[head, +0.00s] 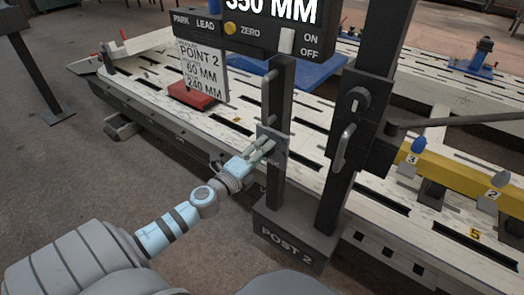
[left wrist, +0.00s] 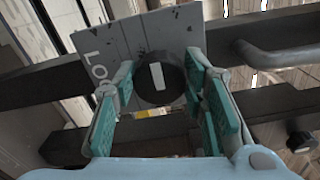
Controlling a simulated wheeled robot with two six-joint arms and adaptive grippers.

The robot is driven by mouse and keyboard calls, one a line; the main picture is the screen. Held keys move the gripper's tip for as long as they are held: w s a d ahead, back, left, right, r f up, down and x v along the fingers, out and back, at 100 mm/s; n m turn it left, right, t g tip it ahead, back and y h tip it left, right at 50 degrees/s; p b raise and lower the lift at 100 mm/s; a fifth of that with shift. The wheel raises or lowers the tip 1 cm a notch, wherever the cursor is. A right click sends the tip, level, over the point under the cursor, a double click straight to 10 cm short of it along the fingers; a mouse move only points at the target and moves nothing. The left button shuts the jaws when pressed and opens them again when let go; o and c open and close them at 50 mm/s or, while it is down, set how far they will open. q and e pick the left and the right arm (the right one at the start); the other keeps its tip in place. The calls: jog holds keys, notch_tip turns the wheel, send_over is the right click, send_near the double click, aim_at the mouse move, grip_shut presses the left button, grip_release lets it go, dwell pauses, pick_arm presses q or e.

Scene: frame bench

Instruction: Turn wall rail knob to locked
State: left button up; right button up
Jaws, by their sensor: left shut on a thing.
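The rail knob (left wrist: 158,78) is round and black with a white pointer bar, which stands nearly upright in the left wrist view. It sits on a worn grey plate (left wrist: 155,30), which also shows on the post in the head view (head: 274,140). Letters reading "LOC" show on the plate left of the knob; a finger hides the rest. My left gripper (head: 266,147) is shut on the knob, with teal-padded fingers (left wrist: 165,100) on either side of it. In the head view the knob is hidden by the fingers. My right gripper is not in view.
A second dark post (head: 345,175) with a handle and clamp stands just right. Both posts rise from a base (head: 294,238) marked "POST 2". The slotted bench (head: 150,68) lies behind.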

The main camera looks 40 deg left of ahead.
pick_arm(q)
jog(key=shift+f, duration=0.1)
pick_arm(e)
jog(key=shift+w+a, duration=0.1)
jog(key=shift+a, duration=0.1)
pick_arm(q)
jog(key=o, duration=1.2)
jog(key=shift+c, duration=0.2)
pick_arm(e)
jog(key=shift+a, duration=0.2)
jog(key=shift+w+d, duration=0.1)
pick_arm(q)
jog(key=s, duration=1.2)
jog(key=shift+d, duration=0.15)
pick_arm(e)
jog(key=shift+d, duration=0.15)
